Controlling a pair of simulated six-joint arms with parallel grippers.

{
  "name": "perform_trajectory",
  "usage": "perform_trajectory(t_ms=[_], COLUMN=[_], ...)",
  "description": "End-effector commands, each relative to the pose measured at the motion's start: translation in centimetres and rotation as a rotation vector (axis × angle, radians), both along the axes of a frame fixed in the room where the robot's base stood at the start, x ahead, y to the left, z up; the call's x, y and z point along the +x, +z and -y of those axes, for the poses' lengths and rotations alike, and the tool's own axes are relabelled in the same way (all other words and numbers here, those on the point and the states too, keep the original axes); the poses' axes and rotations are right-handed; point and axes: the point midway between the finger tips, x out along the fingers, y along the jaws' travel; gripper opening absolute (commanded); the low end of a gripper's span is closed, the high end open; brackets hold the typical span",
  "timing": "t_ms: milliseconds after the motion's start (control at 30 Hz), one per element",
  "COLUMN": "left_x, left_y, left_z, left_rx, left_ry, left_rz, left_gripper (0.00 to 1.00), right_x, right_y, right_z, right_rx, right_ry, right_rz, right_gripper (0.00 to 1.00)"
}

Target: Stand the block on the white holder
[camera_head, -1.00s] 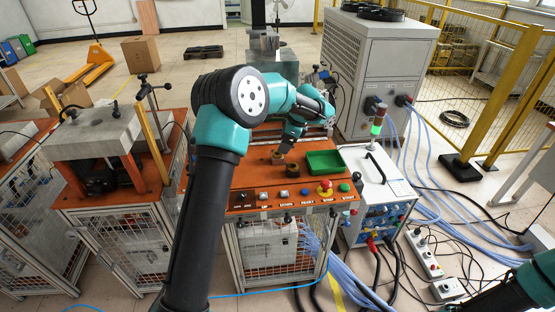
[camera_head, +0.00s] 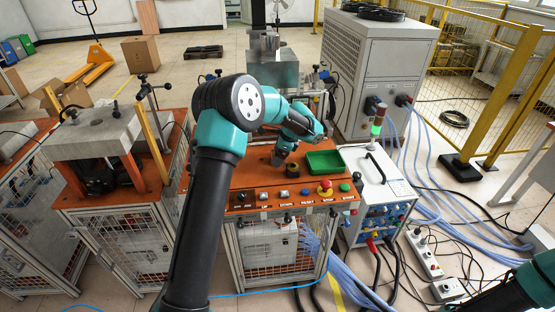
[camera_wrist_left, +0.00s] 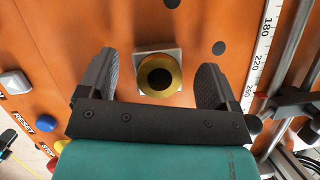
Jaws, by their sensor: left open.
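In the left wrist view a round brass-coloured piece (camera_wrist_left: 160,74) with a dark centre sits on a pale square plate (camera_wrist_left: 144,57). I cannot tell surely which is the task's block and which the white holder. In the head view my left gripper (camera_head: 279,158) is low over the orange bench, beside a small dark round piece (camera_head: 292,170). My right gripper is out of view.
A green tray (camera_head: 325,161) stands on the orange bench to the right of the gripper. Buttons and a red stop knob (camera_head: 325,187) line the front edge. A metal machine (camera_head: 276,70) stands behind, and a ruler (camera_wrist_left: 259,60) runs along the bench.

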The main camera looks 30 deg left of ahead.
Motion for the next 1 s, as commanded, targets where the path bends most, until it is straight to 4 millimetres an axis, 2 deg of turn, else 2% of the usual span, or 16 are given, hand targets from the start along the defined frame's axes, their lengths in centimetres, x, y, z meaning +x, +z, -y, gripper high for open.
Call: perform_trajectory(t_ms=[533, 1000], left_x=[-0.06, -0.06], left_y=[-0.45, -0.45], left_z=[-0.14, -0.13], left_rx=[-0.001, -0.001], left_ry=[-0.001, -0.001], left_rz=[0.001, 0.001], left_gripper=[0.84, 0.40], right_x=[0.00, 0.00], right_y=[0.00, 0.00], right_z=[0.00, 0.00], right_rx=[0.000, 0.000], right_ry=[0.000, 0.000], right_rz=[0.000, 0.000], right_gripper=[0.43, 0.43])
